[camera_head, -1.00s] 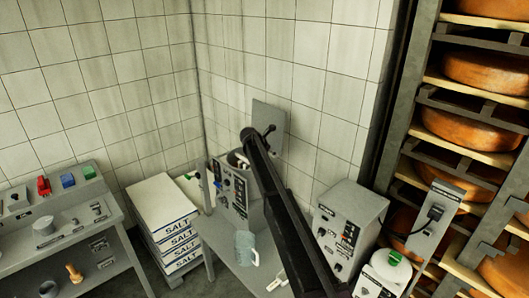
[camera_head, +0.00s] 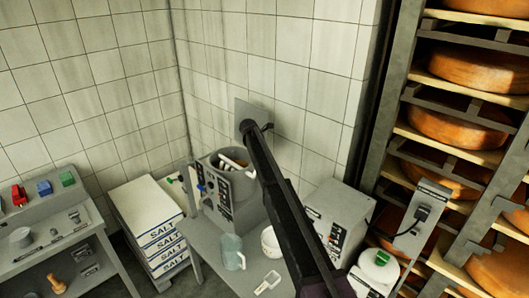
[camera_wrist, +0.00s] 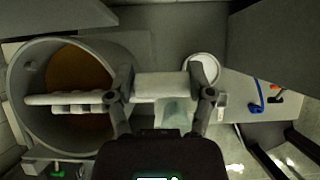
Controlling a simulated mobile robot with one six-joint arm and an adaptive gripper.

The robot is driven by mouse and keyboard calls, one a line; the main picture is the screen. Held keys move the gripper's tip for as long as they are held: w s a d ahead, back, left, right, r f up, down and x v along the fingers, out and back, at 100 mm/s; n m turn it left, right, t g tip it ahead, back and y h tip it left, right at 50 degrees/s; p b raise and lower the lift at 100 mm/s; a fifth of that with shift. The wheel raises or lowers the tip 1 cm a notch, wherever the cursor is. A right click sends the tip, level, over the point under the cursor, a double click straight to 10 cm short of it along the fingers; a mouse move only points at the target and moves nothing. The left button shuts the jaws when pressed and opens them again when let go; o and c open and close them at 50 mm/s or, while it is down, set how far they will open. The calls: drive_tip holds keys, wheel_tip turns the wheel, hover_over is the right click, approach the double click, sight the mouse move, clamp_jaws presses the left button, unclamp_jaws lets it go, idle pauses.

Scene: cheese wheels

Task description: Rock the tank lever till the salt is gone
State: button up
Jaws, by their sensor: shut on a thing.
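The grey tank (camera_head: 212,178) stands on a bench against the tiled wall, with a front panel of switches and labels. In the wrist view the round tank (camera_wrist: 18,85) is open, with amber-brown contents (camera_wrist: 78,88). A pale lever bar (camera_wrist: 160,86) runs from over the tank to between my fingers. My gripper (camera_wrist: 162,97) is shut on this bar, beside the tank's rim. In the head view my arm hides the gripper. Pale parts (camera_head: 234,161) show in the tank's mouth. I cannot make out any salt in the tank.
Stacked SALT sacks (camera_head: 150,208) stand left of the bench. A clear jug (camera_head: 232,253), a white bowl (camera_head: 269,243) and a scoop (camera_head: 267,283) sit on the bench. A grey control box (camera_head: 338,215) and cheese shelves (camera_head: 450,130) are on the right.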

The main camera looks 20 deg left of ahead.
drive_tip(key=shift+w+d, duration=0.2)
drive_tip(key=shift+d, duration=0.1)
drive_tip(key=shift+w, duration=0.1)
drive_tip(key=o, duration=1.3)
drive_tip(key=shift+d, duration=0.1)
drive_tip(key=shift+c, duration=0.2)
drive_tip(key=shift+a, duration=0.2)
